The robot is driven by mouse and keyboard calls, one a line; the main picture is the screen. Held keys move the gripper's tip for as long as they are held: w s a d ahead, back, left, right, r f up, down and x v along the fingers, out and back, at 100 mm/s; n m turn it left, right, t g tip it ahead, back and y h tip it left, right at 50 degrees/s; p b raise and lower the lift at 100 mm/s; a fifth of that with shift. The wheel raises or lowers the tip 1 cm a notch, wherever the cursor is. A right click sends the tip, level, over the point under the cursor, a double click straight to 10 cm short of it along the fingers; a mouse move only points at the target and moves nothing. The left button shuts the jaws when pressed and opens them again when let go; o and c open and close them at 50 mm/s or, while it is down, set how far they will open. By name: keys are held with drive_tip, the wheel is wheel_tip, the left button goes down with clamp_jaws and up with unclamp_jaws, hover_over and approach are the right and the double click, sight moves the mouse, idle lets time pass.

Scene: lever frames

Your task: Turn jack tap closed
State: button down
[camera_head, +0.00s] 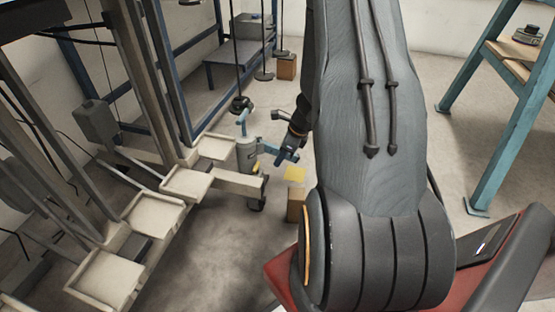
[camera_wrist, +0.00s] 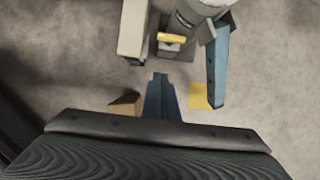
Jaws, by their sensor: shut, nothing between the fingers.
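The small yellow tap (camera_wrist: 172,38) lies crosswise in the wrist view, left of the jack body. My gripper (camera_head: 283,154) is just right of the jack. Its blue fingers (camera_wrist: 160,90) are together and empty, below the tap in the wrist view, with a gap between.
A yellow patch (camera_head: 295,173) and a wooden block (camera_head: 297,204) lie below my gripper. Pale trays (camera_head: 188,182) and dark posts crowd the left. A teal-legged table (camera_head: 488,115) stands at the right.

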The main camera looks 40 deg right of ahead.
sight(256, 169)
drive_tip(key=w+a+f+b, duration=0.4)
drive_tip(key=w+f+b, duration=0.1)
drive_tip(key=f, duration=0.1)
idle(0.3)
